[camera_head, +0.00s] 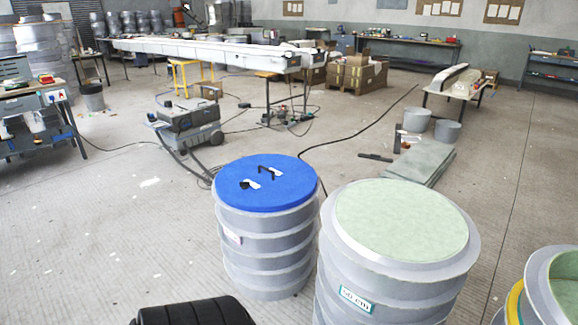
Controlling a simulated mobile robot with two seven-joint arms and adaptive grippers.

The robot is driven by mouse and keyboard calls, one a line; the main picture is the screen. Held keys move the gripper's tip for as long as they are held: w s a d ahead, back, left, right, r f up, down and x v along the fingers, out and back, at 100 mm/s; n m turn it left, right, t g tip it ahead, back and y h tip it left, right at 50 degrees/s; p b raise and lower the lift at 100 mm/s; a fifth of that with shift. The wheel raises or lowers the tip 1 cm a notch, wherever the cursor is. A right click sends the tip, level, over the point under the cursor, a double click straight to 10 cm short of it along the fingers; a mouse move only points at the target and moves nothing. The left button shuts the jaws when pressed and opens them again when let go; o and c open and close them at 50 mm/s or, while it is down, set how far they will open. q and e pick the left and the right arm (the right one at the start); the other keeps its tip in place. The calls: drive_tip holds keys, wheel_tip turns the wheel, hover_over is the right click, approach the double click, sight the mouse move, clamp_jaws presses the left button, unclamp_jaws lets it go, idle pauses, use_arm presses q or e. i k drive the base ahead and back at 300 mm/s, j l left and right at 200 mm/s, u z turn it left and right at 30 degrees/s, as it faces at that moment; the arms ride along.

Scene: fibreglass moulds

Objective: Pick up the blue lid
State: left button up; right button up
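The blue lid (240,201) is round and flat and lies on top of a grey ribbed drum (266,250), in the middle of the head view. Small black fittings with white pieces show on its top, near the centre; I cannot tell exactly what they are. Neither of my grippers is in view, and nothing is seen touching the lid.
A second ribbed drum (385,288) with a pale green top stands close at the right. Another round container (555,290) is cut off at the lower right.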

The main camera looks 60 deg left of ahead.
sight(278, 182)
drive_tip(key=u, duration=2.2)
drive_tip(key=i+j+z, duration=0.2)
drive_tip(key=z, duration=0.25)
drive_tip(key=i+j+z, duration=0.15)
drive_tip(key=j+z, duration=0.25)
drive_tip(key=i+j+z, duration=0.1)
drive_tip(key=z, duration=0.35)
drive_tip(key=j+z, duration=0.4)
drive_tip(key=i+j, duration=0.05)
